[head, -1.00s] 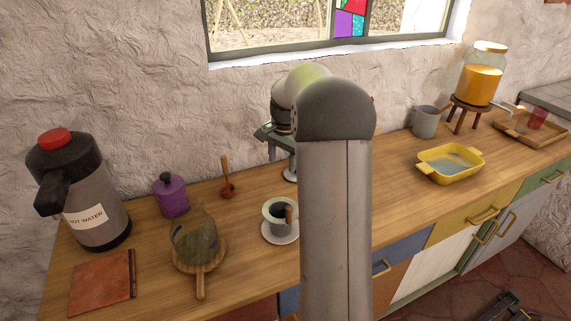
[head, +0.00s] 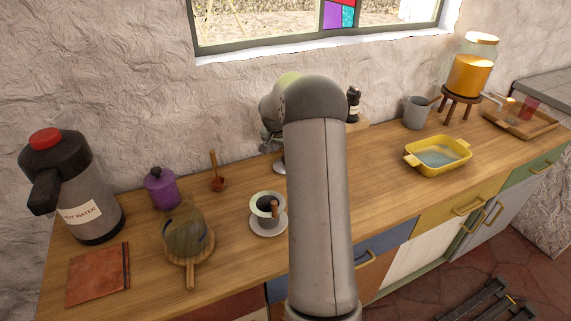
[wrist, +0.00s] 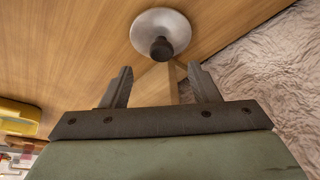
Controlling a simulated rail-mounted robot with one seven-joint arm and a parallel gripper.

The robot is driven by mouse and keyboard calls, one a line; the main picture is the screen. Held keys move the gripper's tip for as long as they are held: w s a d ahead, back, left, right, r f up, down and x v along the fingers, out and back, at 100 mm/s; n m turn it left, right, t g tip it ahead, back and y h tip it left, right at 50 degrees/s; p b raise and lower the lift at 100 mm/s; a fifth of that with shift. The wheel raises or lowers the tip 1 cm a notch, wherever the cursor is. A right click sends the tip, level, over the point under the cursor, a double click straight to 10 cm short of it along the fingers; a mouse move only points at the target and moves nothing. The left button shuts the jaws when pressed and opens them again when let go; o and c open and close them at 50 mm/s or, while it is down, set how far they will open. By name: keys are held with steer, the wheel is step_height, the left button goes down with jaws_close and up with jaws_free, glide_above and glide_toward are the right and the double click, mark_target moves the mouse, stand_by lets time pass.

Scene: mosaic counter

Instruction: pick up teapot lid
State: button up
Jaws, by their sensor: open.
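A pale round disc with a dark knob, which looks like the teapot lid (wrist: 172,22), lies on the counter in the wrist view, just beyond my fingertips. In the head view only a pale edge, probably the same lid (head: 278,167), shows beside my arm. My gripper (wrist: 157,68) is open with nothing between its fingers, and the lid is apart from them. In the head view my arm hides most of the gripper. A glass teapot (head: 184,232) without a visible lid stands on a round wooden trivet (head: 190,272).
A cup on a saucer (head: 268,222) stands left of my arm. A purple pot (head: 161,188), hot water flask (head: 85,190) and brown book (head: 97,275) are farther left. A yellow dish (head: 438,155) and grey mug (head: 417,112) stand right. The wall (wrist: 285,70) is close in the wrist view.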

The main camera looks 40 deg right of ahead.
mark_target(279, 165)
steer(key=shift+p+x, duration=1)
steer(key=shift+x, duration=1.7)
steer(key=shift+w, duration=0.1)
steer(key=c, duration=1.1)
